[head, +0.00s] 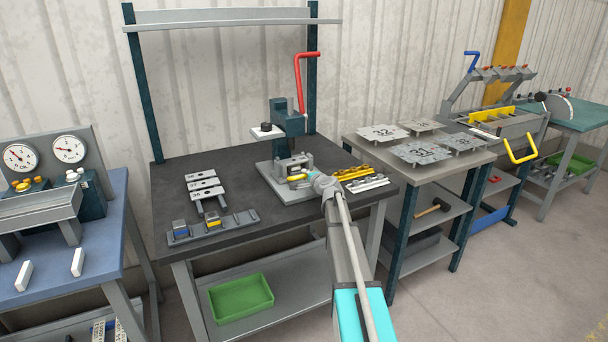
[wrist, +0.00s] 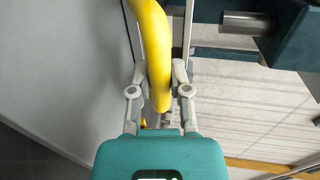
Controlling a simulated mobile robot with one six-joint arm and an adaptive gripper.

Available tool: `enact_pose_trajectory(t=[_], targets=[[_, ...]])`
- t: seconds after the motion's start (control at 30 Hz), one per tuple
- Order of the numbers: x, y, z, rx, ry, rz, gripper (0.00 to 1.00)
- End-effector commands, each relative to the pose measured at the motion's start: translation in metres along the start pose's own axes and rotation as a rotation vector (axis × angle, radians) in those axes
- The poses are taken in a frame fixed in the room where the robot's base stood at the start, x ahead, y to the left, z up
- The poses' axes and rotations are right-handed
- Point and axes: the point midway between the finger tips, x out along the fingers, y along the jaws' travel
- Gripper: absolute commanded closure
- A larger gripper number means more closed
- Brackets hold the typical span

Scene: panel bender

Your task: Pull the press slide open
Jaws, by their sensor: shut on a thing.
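The press (head: 289,122) stands on the dark bench, with a teal column, a red lever (head: 302,72) and a grey base. A grey die block (head: 292,163) sits low at its front. A yellow handle (head: 297,177) shows at the front of this block, and I take it for the slide's handle. My gripper (head: 308,179) is at this handle, partly hidden by my arm. In the wrist view, the curved yellow handle (wrist: 155,40) runs between the two fingers of my gripper (wrist: 163,78), which are shut on it. How far the slide is out I cannot tell.
The bench (head: 160,190) holds plates with numbers and a grey rack (head: 212,228) to the left, and yellow and silver parts (head: 360,178) close to the right. A side table with metal plates (head: 420,153) stands further right. A green bin (head: 241,298) is on the lower shelf.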

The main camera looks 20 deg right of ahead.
Motion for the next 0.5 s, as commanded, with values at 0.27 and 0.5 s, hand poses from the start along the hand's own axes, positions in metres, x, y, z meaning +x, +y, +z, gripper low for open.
enact_pose_trajectory(t=[0.27, 0.5], targets=[[-0.062, 0.013, 0.002, -0.001, 0.001, 0.001, 1.0], [-0.103, 0.022, 0.001, -0.001, 0.0, 0.001, 1.0]])
